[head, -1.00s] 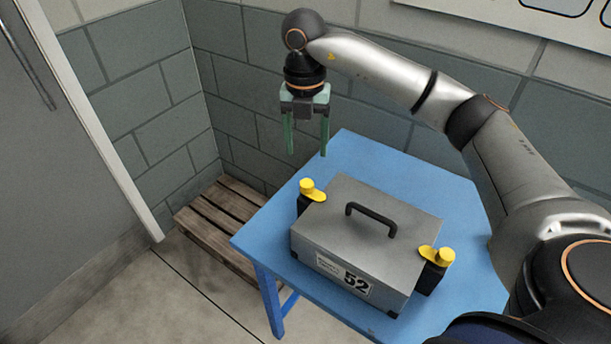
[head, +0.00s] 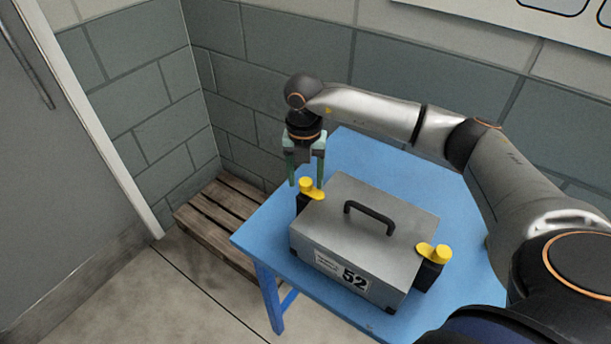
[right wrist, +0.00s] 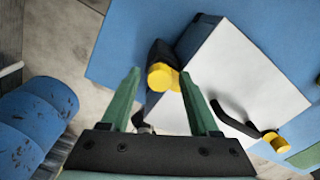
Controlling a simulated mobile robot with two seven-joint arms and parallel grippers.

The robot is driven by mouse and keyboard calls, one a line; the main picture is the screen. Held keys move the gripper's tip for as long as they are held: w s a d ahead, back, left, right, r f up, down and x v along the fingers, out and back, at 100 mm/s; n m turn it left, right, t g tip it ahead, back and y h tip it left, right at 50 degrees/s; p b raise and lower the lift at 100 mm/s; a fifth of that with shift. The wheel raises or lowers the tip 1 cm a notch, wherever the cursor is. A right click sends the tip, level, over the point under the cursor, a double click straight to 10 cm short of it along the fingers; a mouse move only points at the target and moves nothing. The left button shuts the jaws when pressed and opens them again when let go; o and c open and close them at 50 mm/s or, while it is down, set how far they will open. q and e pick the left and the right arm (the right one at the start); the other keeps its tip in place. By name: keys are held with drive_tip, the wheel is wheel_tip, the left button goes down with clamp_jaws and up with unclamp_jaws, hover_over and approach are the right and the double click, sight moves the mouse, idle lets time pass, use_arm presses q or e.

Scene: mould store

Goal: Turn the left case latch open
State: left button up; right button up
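A grey case (head: 330,215) with a black handle (head: 370,218) and a label reading 52 stands on a blue table (head: 360,150). The left latch (head: 306,186) is a yellow knob with a short lever on a black mount at the case's left side. The matching right latch (head: 436,252) is on the right side. My right gripper (head: 306,181) points down, open and empty, with its fingertips close around the left latch's knob. In the right wrist view the left latch (right wrist: 162,77) shows between the spread fingertips; contact cannot be told. My left gripper is out of view.
A wooden pallet (head: 215,220) lies on the floor left of the table. A grey block wall (head: 420,60) runs behind the table. A door (head: 50,170) is at the far left. The table top is bare behind the case.

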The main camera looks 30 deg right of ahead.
clamp_jaws()
drive_tip(key=shift+n, duration=0.3)
idle(0.3)
drive_tip(key=n+b, duration=0.1)
drive_tip(key=n, duration=0.2)
drive_tip(key=n+b, duration=0.2)
drive_tip(key=n, duration=0.4)
drive_tip(key=n+b, duration=0.1)
drive_tip(key=n, duration=0.3)
drive_tip(key=shift+a, duration=0.1)
drive_tip(key=shift+n+b, duration=0.75)
drive_tip(key=shift+n, duration=1.35)
drive_tip(key=shift+r, duration=0.1)
drive_tip(key=shift+o, duration=0.8)
unclamp_jaws()
